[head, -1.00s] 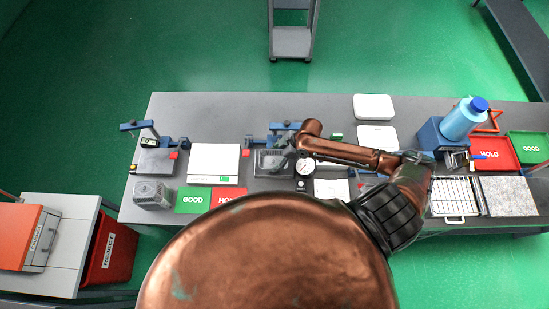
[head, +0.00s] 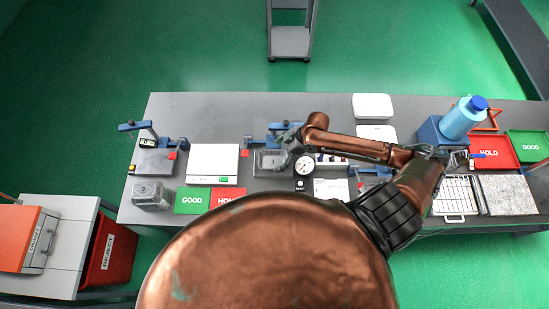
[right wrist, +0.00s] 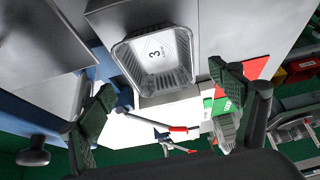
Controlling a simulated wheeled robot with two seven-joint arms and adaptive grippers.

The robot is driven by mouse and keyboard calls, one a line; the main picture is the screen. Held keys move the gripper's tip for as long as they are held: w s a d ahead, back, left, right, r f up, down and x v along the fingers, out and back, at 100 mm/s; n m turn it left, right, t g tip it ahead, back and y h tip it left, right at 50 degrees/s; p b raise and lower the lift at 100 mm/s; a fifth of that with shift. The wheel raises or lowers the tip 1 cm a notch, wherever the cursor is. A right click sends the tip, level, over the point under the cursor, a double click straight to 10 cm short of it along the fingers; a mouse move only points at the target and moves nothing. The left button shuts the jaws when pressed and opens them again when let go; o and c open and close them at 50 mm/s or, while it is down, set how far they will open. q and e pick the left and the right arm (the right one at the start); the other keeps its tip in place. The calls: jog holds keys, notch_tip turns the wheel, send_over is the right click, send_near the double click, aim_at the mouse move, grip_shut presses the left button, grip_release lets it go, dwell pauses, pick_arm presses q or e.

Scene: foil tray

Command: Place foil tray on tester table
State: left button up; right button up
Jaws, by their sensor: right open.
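The foil tray (head: 271,160) sits upright on the grey tester table at the blue fixture, at the bench's middle. In the right wrist view the foil tray (right wrist: 157,58) is a shiny open rectangle with a white label marked 3 on its floor. It rests on the grey plate of the tester table (right wrist: 196,52). My right gripper (head: 290,141) is above the tray's right side in the head view, partly covering the fixture. In the wrist view my right gripper (right wrist: 168,102) is open and empty, its fingers apart from the tray. My left gripper is not in view.
A dial gauge (head: 304,166) stands just right of the tray. A white scale (head: 213,163), a green GOOD mat (head: 192,200) and more foil trays (head: 152,195) are to the left. A blue bottle (head: 464,118) stands right. The bench's back left strip is clear.

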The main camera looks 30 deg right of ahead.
jog(key=v, duration=0.8)
jog(key=shift+a, duration=0.1)
jog(key=shift+c, duration=0.7)
